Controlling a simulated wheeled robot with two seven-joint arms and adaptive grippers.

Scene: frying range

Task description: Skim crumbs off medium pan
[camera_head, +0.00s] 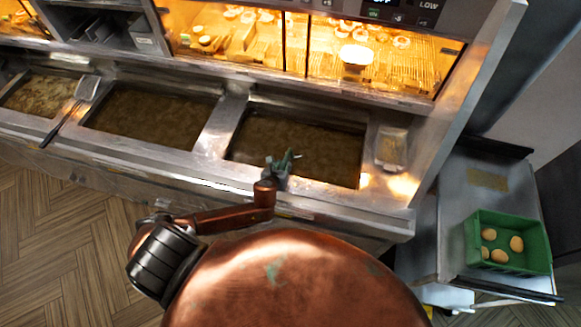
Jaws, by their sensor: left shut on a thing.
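Three sunken oil pans run along the steel fryer: a left pan (40,97), a middle pan (150,118) and a right pan (315,155). I cannot tell which is called medium. The oil is brown and murky, and single crumbs are too small to make out. My left gripper (284,162) is over the front edge of the right pan. It is shut, but what it holds is hidden or too small to make out. A skimmer-like tool (88,88) with a dark handle lies across the divider between the left and middle pans. My right gripper is out of view.
A lit warming cabinet (300,40) with food stands behind the pans. A small mesh-like holder (392,148) is right of the right pan. A green crate (508,265) with several buns sits on a steel side table (450,210) at the right. Wooden floor shows at lower left.

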